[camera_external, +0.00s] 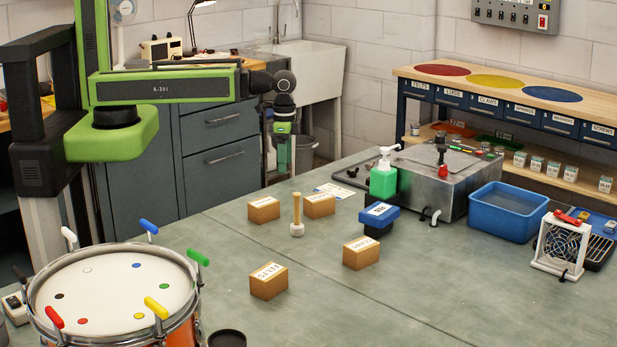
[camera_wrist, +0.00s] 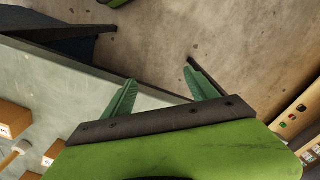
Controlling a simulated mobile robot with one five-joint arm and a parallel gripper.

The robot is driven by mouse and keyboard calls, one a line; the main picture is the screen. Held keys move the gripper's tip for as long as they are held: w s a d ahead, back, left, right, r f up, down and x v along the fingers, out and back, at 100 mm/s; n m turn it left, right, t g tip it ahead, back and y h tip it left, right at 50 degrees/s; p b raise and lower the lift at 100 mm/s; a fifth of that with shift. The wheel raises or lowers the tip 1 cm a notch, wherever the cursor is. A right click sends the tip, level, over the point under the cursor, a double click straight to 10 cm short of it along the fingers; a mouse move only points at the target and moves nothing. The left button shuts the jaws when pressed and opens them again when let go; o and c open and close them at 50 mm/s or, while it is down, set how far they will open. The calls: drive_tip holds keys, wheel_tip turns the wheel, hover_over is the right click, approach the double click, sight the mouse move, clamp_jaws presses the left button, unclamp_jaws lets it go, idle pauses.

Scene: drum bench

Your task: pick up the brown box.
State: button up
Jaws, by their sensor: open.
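Several brown boxes with white labels stand on the bench. In the outside view one (camera_external: 268,283) is at the front, one (camera_external: 361,254) to its right, and two, a left one (camera_external: 263,211) and a right one (camera_external: 319,206), stand farther back. My gripper (camera_external: 283,158) hangs from the arm near the bench's far edge, apart from all the boxes. Boxes show at that view's left edge, one (camera_wrist: 16,118) partly cut off. Which box is meant cannot be told.
A wooden mallet (camera_external: 297,218) stands between the back boxes. A blue-topped block (camera_external: 379,218), green bottle (camera_external: 383,180) and blue tub (camera_external: 508,213) are to the right. A drum (camera_external: 115,290) is at front left. The front right bench (camera_external: 450,300) is clear.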

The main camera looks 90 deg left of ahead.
drive_tip(key=d+r+m+p, duration=0.1)
drive_tip(key=m, duration=0.3)
drive_tip(key=w+d+r+m+p, duration=0.1)
drive_tip(key=d+m, duration=0.1)
drive_tip(key=m, duration=0.3)
drive_tip(key=w+d+r+m+p, duration=0.1)
drive_tip(key=d+r+m+p, duration=0.1)
drive_tip(key=m, duration=0.3)
drive_tip(key=shift+d, duration=0.25)
drive_tip(key=d+r+m+p, duration=0.6)
drive_tip(key=d+m, duration=0.1)
drive_tip(key=d, duration=0.3)
wheel_tip(320, 180, up, 8)
drive_tip(key=m+p, duration=0.5)
drive_tip(key=p, duration=0.3)
hover_over(263, 202)
drive_tip(key=f+b, duration=1.2)
drive_tip(key=shift+s+f+b, duration=0.3)
drive_tip(key=shift+f+b, duration=0.1)
drive_tip(key=f+b, duration=0.1)
drive_tip(key=f, duration=0.1)
drive_tip(key=f+b, duration=0.1)
drive_tip(key=b, duration=0.1)
drive_tip(key=f+b, duration=0.2)
drive_tip(key=shift+w+a+f, duration=0.1)
drive_tip(key=shift+w+f, duration=0.2)
drive_tip(key=shift+w, duration=0.05)
drive_tip(key=shift+r, duration=0.2)
clamp_jaws()
